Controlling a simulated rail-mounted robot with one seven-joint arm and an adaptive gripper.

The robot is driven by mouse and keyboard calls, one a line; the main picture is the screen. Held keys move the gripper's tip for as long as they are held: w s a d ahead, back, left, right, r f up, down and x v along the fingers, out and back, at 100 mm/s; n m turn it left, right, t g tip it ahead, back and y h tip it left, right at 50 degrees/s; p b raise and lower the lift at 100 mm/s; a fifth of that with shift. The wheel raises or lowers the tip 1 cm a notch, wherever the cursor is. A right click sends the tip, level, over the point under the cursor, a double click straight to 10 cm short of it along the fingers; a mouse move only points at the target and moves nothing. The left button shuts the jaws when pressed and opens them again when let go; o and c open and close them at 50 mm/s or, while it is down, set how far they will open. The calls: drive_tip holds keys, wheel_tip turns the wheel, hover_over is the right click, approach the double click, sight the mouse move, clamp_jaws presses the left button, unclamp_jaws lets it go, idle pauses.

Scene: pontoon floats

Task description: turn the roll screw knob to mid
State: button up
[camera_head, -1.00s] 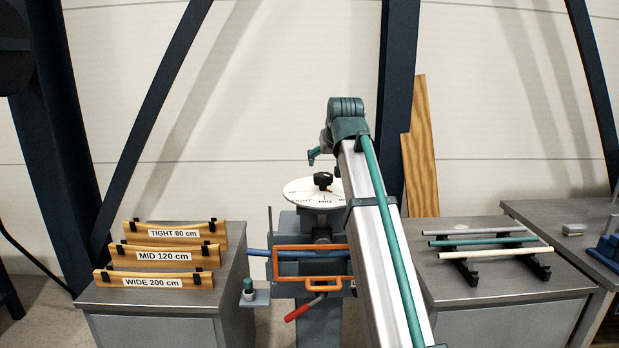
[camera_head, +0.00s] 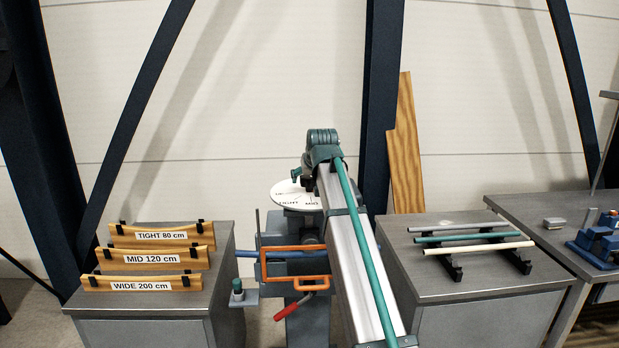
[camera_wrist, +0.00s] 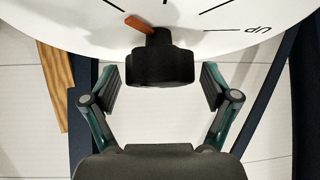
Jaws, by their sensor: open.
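The roll screw knob is black and shows in the wrist view (camera_wrist: 162,62), with an orange pointer (camera_wrist: 138,23) aimed to the upper left over a white dial (camera_wrist: 85,22). The word UP reads upside down at the right; the mark under the pointer cannot be read. My gripper (camera_wrist: 160,84) is open, one finger on each side of the knob's near end, with visible gaps. In the head view, the dial (camera_head: 284,197) shows TIGHT and MID. My gripper (camera_head: 302,177) is at the dial's top and my arm hides its right part and most of the knob.
An orange frame (camera_head: 266,263) and a red-handled lever (camera_head: 288,310) sit below the dial. Labelled wooden templates (camera_head: 160,258) stand on the left cabinet. Tubes on a rack (camera_head: 480,250) are on the right cabinet. A wooden plank (camera_head: 405,150) leans behind.

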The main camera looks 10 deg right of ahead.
drive_tip(key=c, duration=1.2)
drive_tip(key=shift+o, duration=0.2)
drive_tip(key=shift+m+h, duration=0.4)
drive_tip(key=m+h, duration=0.1)
drive_tip(key=m+h+b, duration=0.1)
drive_tip(key=m, duration=0.1)
drive_tip(key=shift+w+a+m+g+h+b, duration=0.1)
drive_tip(key=shift+m+g+h+b, duration=0.85)
drive_tip(key=shift+m+h, duration=0.45)
drive_tip(key=shift+m, duration=0.5)
